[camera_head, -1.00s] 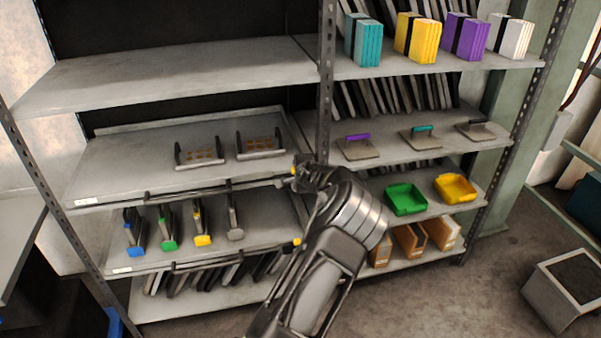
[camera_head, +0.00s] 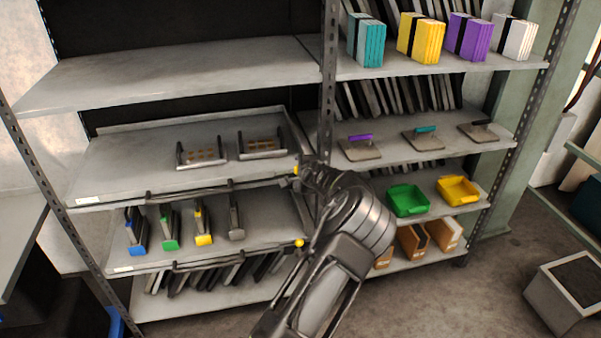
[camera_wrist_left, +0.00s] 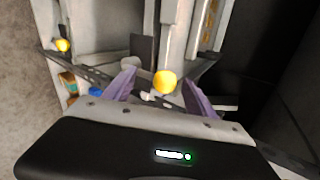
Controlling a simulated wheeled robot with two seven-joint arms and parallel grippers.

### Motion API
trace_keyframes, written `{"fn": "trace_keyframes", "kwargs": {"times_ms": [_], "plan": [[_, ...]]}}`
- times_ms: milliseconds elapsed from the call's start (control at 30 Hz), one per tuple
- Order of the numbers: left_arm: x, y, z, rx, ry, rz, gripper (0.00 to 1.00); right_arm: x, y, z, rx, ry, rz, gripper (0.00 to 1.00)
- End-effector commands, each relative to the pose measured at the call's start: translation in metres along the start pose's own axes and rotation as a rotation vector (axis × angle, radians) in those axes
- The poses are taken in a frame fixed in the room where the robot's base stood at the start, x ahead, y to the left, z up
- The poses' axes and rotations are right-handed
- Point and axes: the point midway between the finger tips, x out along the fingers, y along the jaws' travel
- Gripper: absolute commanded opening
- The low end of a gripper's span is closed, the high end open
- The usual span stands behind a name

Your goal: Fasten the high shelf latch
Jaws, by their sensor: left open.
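The high shelf latch shows as a yellow knob (camera_head: 296,170) at the right end of a dark bar (camera_head: 220,187) along the front edge of the upper tray shelf. In the left wrist view a yellow knob (camera_wrist_left: 165,80) sits between the purple fingers of my left gripper (camera_wrist_left: 160,90), which are apart. I cannot tell whether either finger touches it. In the head view my left gripper (camera_head: 308,172) is at this knob, its fingers mostly hidden by my wrist. My right gripper is out of view.
A second yellow knob (camera_head: 299,243) marks the lower shelf bar. Two handled trays (camera_head: 203,158) stand on the upper shelf, several coloured-ended holders (camera_head: 169,232) below. The shelf post (camera_head: 328,90) rises beside my gripper. Green (camera_head: 407,201) and yellow bins (camera_head: 458,190) stand right.

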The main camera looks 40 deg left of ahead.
Motion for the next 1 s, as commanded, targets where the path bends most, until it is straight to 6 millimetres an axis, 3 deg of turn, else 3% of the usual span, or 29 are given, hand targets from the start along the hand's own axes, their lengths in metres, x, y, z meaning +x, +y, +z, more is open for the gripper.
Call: {"fn": "trace_keyframes", "kwargs": {"times_ms": [267, 700, 1000], "plan": [[-0.004, -0.001, -0.001, -0.001, 0.002, -0.001, 0.65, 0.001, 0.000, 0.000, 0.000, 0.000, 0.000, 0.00], [-0.065, 0.000, -0.002, -0.001, 0.003, -0.001, 0.65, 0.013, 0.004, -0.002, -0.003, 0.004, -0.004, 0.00], [-0.079, 0.000, 0.000, 0.000, 0.000, 0.000, 0.65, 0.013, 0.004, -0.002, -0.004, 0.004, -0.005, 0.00]]}}
